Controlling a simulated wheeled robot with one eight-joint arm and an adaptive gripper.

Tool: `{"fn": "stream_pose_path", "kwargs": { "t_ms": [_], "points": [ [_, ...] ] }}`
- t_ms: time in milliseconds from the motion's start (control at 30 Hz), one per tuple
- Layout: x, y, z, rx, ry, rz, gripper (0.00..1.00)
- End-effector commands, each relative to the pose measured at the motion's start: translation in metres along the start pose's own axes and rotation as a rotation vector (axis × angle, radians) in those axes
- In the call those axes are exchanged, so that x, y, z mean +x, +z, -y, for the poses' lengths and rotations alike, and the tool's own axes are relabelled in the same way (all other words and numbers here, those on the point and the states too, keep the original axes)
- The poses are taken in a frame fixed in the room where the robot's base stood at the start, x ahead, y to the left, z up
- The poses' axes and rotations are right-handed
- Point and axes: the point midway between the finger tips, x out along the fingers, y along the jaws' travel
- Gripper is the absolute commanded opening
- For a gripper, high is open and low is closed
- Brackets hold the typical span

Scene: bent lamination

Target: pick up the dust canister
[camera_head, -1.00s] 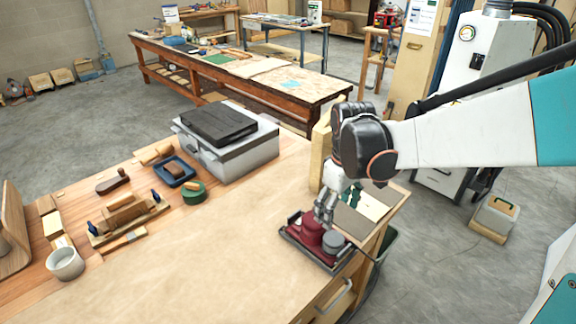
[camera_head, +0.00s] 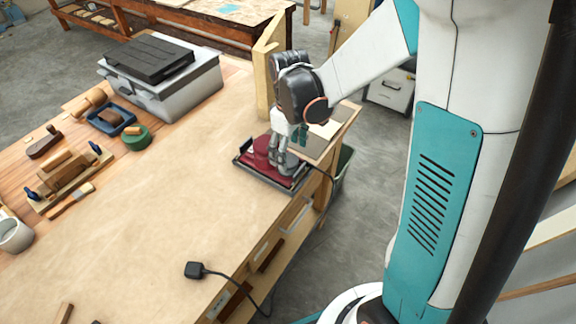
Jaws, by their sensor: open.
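A dark red power sander sits on a dark tray (camera_head: 243,163) at the right edge of the workbench. A grey round part, apparently the dust canister (camera_head: 289,165), is at its right side, partly hidden by my gripper. My gripper (camera_head: 280,158) points down right over the sander and the canister, with its fingers open around or just above the canister. The picture is too small to tell whether the fingers touch it.
The workbench top (camera_head: 150,220) is clear in the middle. A grey case (camera_head: 185,85) with a black lid stands at the back. Hand tools lie at the left. A black plug (camera_head: 195,270) with a cord lies near the front edge. A wooden upright (camera_head: 265,75) stands close behind my gripper.

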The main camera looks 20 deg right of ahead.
Motion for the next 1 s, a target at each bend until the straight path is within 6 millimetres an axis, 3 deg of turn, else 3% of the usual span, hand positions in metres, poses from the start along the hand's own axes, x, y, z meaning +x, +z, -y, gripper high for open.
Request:
{"fn": "stream_pose_path", "kwargs": {
  "t_ms": [300,533,800,1000],
  "points": [
    [0.044,-0.002,0.002,0.0,0.0,0.0,0.74],
    [0.044,-0.001,0.002,0.0,0.0,0.0,0.74],
    [0.044,-0.001,0.002,0.0,0.0,0.0,0.19],
    [0.044,-0.001,0.002,0.0,0.0,0.0,0.19]
  ]
}}
